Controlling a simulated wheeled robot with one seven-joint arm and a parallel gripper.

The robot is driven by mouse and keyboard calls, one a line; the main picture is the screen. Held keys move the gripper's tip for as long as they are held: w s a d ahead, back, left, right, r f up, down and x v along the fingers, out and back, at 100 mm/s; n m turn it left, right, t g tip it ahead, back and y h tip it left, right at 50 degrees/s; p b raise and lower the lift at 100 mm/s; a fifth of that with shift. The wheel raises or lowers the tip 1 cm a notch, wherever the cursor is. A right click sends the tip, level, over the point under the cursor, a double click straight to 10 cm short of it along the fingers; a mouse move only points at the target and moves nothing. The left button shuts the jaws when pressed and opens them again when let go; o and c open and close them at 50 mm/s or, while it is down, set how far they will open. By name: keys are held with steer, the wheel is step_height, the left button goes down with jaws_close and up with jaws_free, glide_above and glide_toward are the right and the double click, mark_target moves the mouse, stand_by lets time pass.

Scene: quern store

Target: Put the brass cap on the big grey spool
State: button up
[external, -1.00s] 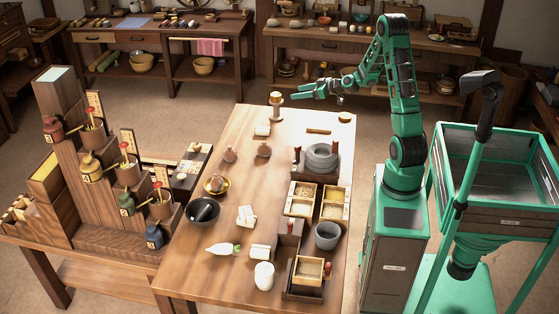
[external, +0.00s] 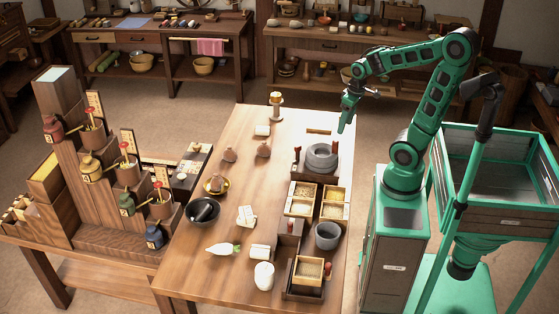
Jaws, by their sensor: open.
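My gripper (external: 342,130) points down over the far right corner of the table; its fingers look close together at this size, and I see nothing held between them. A small pale yellow disc, perhaps the brass cap, showed at that corner earlier and is now hidden behind the gripper. A large round grey piece (external: 322,152), which looks like the big grey spool, stands in a dark wooden holder just nearer than the gripper. A smaller grey round piece (external: 327,232) stands further forward along the right side.
The wooden table (external: 290,205) has open room in its middle. Square wooden boxes (external: 303,190) of grain line its right side. A dark bowl (external: 203,212) and small items stand left.

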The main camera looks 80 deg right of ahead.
steer(key=s+a+r+m+g, duration=0.1)
steer(key=s+a+m+g, duration=0.1)
steer(key=s, duration=0.6)
steer(key=shift+s+a+r+y, duration=0.25)
steer(key=shift+s+a+y, duration=0.1)
steer(key=shift+a, duration=0.45)
